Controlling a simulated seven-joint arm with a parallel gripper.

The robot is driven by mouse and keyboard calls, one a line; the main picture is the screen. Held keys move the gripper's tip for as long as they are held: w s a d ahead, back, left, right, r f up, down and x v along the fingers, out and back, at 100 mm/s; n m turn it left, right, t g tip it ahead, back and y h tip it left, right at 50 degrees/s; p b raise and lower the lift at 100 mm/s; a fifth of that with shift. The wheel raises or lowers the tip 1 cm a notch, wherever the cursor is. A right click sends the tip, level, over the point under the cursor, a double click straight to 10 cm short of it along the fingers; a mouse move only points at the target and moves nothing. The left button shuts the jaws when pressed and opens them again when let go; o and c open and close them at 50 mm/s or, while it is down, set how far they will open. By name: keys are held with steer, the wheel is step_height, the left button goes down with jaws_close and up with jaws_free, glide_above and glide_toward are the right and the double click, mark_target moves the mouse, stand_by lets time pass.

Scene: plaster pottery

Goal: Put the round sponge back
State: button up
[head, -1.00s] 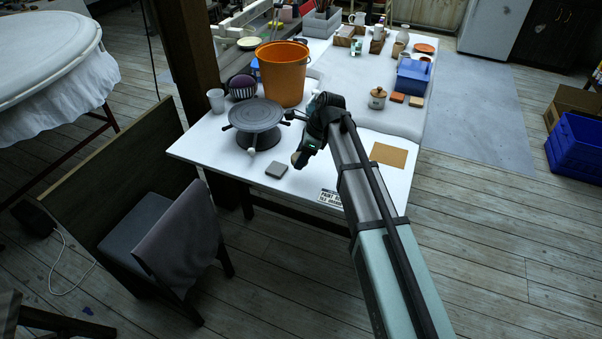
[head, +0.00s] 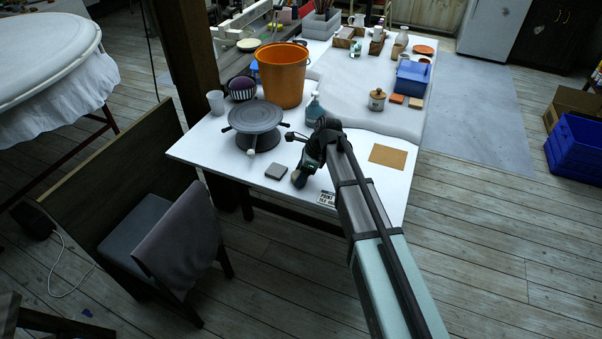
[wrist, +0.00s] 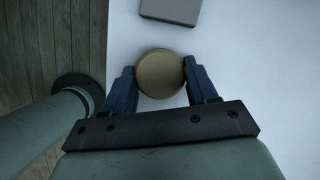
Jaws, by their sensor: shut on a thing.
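The round sponge (wrist: 160,74) is a tan disc between the two blue fingertips of my gripper (wrist: 160,82) in the wrist view. The fingers press on it from both sides. In the head view my gripper (head: 299,178) is low over the front part of the white table, just right of a grey square block (head: 276,172). The sponge is mostly hidden there by my gripper. I cannot tell whether the sponge touches the tabletop. The grey block also shows at the top of the wrist view (wrist: 171,10).
A grey turntable (head: 256,118) stands left of my gripper, with an orange bucket (head: 283,75) behind it. A spray bottle (head: 314,108), a lidded jar (head: 377,99) and a tan sheet (head: 388,156) lie further back and right. A small sign (head: 327,198) is near the front edge.

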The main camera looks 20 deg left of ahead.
steer(key=o, duration=1)
steer(key=v, duration=1.2)
steer(key=shift+r, duration=0.15)
